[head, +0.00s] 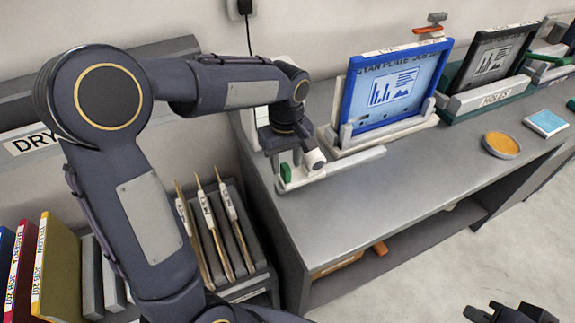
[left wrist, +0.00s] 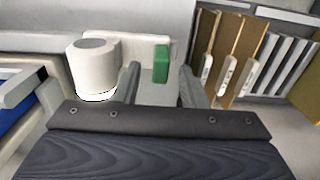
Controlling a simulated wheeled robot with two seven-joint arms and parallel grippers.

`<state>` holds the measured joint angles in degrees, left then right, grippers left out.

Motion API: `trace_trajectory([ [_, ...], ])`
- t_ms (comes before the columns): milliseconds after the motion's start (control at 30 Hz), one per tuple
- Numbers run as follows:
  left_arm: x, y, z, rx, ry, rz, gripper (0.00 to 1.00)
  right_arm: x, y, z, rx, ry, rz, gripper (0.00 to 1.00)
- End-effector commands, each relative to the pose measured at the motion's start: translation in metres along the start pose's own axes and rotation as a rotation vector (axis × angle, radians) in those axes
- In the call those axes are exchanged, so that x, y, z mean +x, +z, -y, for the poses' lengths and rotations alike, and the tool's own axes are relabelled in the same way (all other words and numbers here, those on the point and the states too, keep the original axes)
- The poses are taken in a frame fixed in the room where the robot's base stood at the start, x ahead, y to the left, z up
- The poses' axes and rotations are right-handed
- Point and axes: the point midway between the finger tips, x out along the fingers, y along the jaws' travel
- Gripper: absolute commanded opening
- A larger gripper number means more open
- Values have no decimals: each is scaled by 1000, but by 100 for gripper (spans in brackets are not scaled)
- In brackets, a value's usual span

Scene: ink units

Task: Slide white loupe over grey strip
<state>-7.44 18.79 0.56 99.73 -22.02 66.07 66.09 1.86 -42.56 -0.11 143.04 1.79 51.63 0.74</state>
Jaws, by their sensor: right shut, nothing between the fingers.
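The white loupe (head: 315,161) is a short white cylinder on a white base at the left end of the grey bench. In the left wrist view the loupe (left wrist: 92,66) has a grey top and stands left of the fingers. A green tab (left wrist: 161,63) on the white plate shows between the fingers; it also shows in the head view (head: 285,173). My left gripper (left wrist: 160,86) is open, with gaps to the tab on both sides. My right gripper (head: 510,314) is shut and empty at the bottom right. I cannot make out the grey strip clearly.
A blue-framed plate (head: 395,88) stands in a white holder to the right of the loupe, with a dark-framed plate (head: 492,62) beyond it. An orange dish (head: 501,144) lies further right. A rack with several wooden-backed tools (head: 228,235) stands below left. The bench front (head: 370,205) is clear.

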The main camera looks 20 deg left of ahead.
Motion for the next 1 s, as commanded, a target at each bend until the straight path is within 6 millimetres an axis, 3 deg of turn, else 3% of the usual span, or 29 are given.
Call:
trace_trajectory([
  [200,20,0,0,-1,-1,0,38,-1,0,0,0,0,0,0],
  [467,23,0,0,0,0,0,38,-1,0,0,0,0,0,0],
  [800,22,0,0,0,1,0,0,-1,0,0,0,0,0,0],
  [1000,22,0,0,0,1,0,0,-1,0,0,0,0,0,0],
])
